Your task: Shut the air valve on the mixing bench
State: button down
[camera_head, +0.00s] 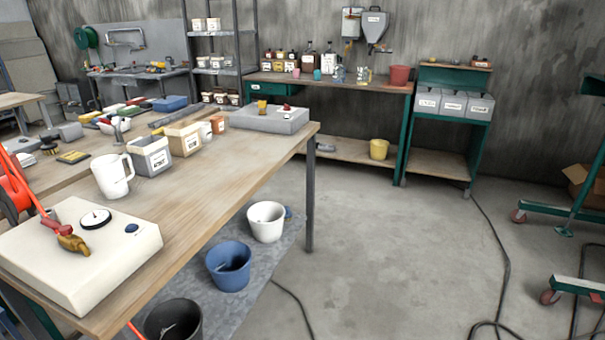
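A wooden bench (215,185) runs from the lower left towards the middle. On its near end sits a white box (125,265) with a round dial (95,219) and a dark blue button (131,228). A brass valve body (73,243) with a red handle (55,222) is on the box's left part. The handle slants up and left from the brass; whether the valve is open or shut I cannot tell. A grey box (278,122) at the bench's far end carries small yellow and red parts, too small to make out. My gripper is not in view.
A white jug (112,177) and a grey labelled bin (150,156) stand behind the white box. The floor (380,250) to the right is mostly clear, with cables and a green wheeled frame (565,210) at far right.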

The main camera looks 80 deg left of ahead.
aim_at(66, 229)
jog(key=u, duration=3.75)
